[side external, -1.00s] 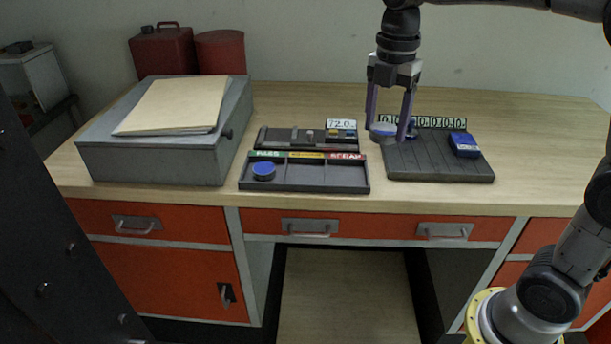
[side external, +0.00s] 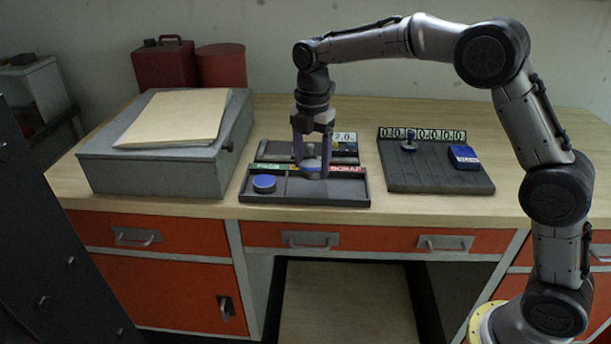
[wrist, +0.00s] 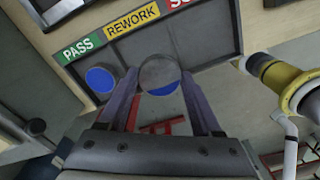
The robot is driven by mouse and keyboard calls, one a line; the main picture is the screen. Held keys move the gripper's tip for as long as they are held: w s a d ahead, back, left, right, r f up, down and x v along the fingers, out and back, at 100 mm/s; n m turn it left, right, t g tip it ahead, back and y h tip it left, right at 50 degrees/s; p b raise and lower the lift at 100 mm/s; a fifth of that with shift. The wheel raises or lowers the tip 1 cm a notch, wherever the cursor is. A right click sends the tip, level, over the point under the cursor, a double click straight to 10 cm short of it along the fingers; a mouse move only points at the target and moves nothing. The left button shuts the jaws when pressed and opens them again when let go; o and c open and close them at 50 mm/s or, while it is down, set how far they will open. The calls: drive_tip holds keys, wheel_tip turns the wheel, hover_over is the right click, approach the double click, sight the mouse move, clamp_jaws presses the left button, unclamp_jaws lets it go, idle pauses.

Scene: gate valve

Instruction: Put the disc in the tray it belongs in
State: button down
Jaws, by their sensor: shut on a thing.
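My gripper (side external: 312,168) is shut on a disc (side external: 311,164) with a grey face and some blue; the disc also shows between the fingers in the wrist view (wrist: 159,70). The dark sorting tray (side external: 347,199) has three compartments, labelled green PASS (wrist: 81,48), yellow REWORK (wrist: 132,18) and red SCRAP (side external: 348,169). The held disc is over the middle part of the tray, near the REWORK compartment; its exact height is hard to tell. Another blue disc (side external: 264,183) lies in the PASS compartment and shows in the wrist view (wrist: 100,79).
Behind the tray is a dark gauge holder with a display (side external: 345,137), partly hidden by my gripper. A ribbed dark board (side external: 435,183) at right carries a small upright piece (side external: 409,141), a blue box (side external: 464,156) and a digit strip (side external: 422,134). A grey case (side external: 160,173) stands left.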

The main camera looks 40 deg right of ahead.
sight(305, 189)
drive_tip(key=shift+w+f, duration=0.65)
drive_tip(key=shift+f, duration=0.05)
drive_tip(key=shift+w+a+f, duration=0.1)
drive_tip(key=shift+w+f, duration=0.05)
drive_tip(key=shift+f, duration=0.8)
drive_tip(key=shift+w+f, duration=0.1)
drive_tip(key=shift+f, duration=0.8)
drive_tip(key=shift+f, duration=0.1)
drive_tip(key=shift+c, duration=1.7)
unclamp_jaws()
drive_tip(key=shift+f, duration=0.1)
wheel_tip(305, 189, up, 12)
drive_tip(key=shift+f, duration=0.25)
drive_tip(key=shift+s+r, duration=0.1)
drive_tip(key=shift+r, duration=0.4)
